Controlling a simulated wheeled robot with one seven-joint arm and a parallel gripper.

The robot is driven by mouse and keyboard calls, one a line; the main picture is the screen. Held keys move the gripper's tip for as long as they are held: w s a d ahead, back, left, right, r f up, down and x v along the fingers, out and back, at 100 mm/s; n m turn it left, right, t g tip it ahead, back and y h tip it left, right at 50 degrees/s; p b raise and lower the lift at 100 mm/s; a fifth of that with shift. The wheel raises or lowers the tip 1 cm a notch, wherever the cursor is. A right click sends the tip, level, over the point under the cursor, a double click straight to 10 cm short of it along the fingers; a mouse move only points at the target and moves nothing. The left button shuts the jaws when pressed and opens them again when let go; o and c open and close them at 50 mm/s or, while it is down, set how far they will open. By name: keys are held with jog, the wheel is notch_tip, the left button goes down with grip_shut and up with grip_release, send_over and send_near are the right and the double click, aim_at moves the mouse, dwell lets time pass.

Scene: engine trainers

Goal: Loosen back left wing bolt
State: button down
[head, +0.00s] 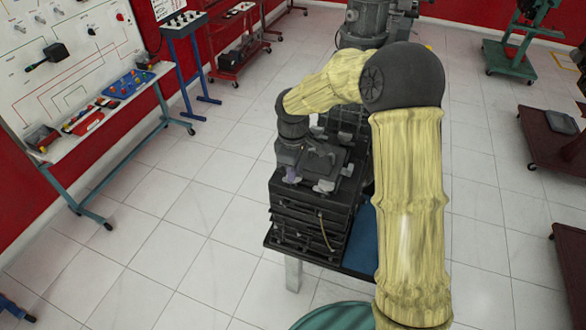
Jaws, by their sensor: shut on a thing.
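My gripper (291,174) points down at the left side of the dark machine block (310,215). It is shut on a wing bolt there, which is mostly hidden by the fingers and wrist. A pale wing bolt (323,186) shows just right of my gripper on the front edge of the block's top. Another pale wing bolt (347,170) sits further right. A dark raised plate (327,158) lies between them and my wrist. The bolt's threads and how far it is turned cannot be seen.
The block stands on a table with a blue top (361,240). A green round surface (335,317) is at the bottom edge. A white training board (70,60) with a bench stands at the left wall. Tiled floor (170,250) is clear on the left.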

jog(key=shift+w+r, duration=0.1)
jog(key=shift+r, duration=0.05)
jog(key=c, duration=1.4)
grip_release()
notch_tip(320, 180, up, 17)
jog(key=b, duration=0.4)
jog(key=shift+r, duration=0.15)
jog(key=s+d+f+m+t+b, duration=0.2)
jog(key=s+d+f+m+b, duration=0.1)
jog(key=s+d+f+m, duration=1.1)
jog(key=s+d+f, duration=0.1)
jog(key=s+f, duration=0.4)
jog(key=shift+d+f+t, duration=0.3)
jog(key=shift+d, duration=0.1)
